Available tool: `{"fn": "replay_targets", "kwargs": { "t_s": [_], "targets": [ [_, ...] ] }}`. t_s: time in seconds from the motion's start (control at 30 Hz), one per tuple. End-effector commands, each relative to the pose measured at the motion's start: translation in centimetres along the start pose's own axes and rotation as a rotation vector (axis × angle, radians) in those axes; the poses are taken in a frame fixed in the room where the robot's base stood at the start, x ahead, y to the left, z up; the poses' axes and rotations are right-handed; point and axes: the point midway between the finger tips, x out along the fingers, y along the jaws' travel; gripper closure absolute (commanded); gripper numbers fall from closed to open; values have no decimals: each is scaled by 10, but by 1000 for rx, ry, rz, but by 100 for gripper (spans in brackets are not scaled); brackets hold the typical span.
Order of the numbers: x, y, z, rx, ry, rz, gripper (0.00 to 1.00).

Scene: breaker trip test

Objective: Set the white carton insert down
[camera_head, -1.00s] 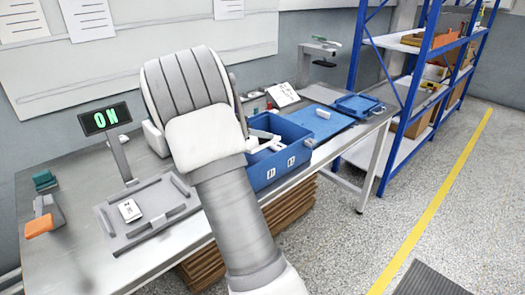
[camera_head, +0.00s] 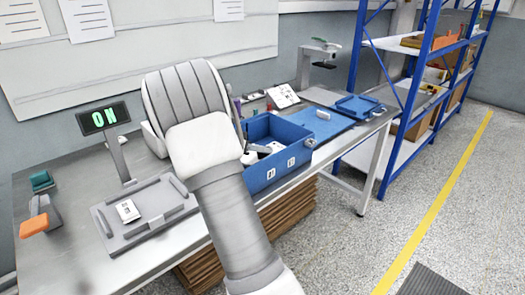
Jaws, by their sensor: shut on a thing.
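The blue box (camera_head: 288,168) stands open on the bench, right of my arm. White and dark grey shapes show inside it; a white piece (camera_head: 277,147), which looks like part of the white carton insert, is low in the box. My gripper (camera_head: 261,149) is mostly hidden behind my own arm; only a small dark and white part shows at the box's left side. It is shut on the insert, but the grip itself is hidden. I cannot tell whether the insert touches the box floor.
A grey fixture tray (camera_head: 150,222) with a white device (camera_head: 127,211) lies left of my arm. An ON display (camera_head: 104,118) stands behind it. A blue mat (camera_head: 325,122) and blue tray (camera_head: 358,106) lie right of the box. An orange-topped item (camera_head: 34,226) stands far left.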

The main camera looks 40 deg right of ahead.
Motion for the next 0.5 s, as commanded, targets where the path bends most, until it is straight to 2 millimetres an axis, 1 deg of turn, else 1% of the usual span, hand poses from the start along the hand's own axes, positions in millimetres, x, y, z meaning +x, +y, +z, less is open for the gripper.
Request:
{"fn": "replay_targets", "kwargs": {
  "t_s": [0.4,0.5],
  "targets": [
    [4,-2,7,1,1,-1,100],
    [3,-2,6,1,1,0,100]
  ]
}}
